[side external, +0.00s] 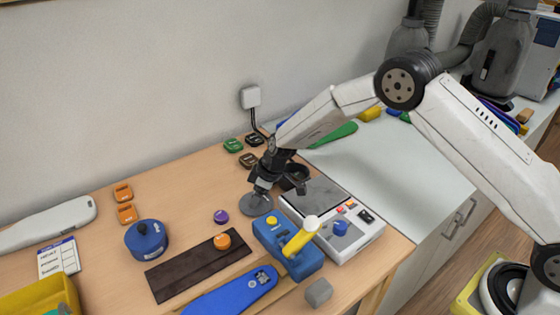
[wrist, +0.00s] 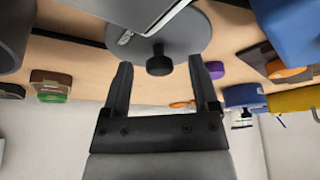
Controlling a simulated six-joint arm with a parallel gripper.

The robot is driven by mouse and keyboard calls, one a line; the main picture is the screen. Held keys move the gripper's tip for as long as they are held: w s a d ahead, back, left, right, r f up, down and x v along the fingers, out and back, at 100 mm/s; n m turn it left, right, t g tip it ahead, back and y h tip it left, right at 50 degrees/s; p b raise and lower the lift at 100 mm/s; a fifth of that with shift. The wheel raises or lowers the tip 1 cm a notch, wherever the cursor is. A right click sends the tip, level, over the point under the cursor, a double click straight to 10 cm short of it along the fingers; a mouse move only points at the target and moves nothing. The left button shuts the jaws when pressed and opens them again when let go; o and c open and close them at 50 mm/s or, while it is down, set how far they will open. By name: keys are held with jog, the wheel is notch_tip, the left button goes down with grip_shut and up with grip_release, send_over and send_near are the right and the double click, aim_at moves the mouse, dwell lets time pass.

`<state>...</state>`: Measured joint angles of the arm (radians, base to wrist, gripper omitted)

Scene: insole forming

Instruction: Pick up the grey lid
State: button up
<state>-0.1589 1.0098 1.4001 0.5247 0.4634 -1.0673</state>
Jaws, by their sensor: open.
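The grey lid (side external: 256,205) is a round flat disc lying on the wooden table, left of the white device. In the wrist view the lid (wrist: 192,40) shows a short black knob (wrist: 159,64) in front of its disc. My gripper (side external: 262,188) points down just over the lid. In the wrist view my gripper (wrist: 160,72) is open, with one finger on each side of the knob and a visible gap on both sides. Nothing is held. The gripper hides part of the lid in the side view.
The white device with a grey plate (side external: 318,196) is right beside the lid. A blue block with a yellow handle (side external: 300,237) stands in front. A purple puck (side external: 221,217) lies to the left.

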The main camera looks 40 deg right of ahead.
jog(key=c, duration=1)
grip_shut()
jog(key=shift+r, duration=0.1)
jog(key=shift+r, duration=0.8)
jog(key=s+d+r, duration=0.2)
jog(key=s+r, duration=0.9)
jog(key=s, duration=0.2)
jog(key=shift+s+d, duration=0.3)
jog(key=shift+s, duration=0.05)
jog(key=shift+r, duration=0.1)
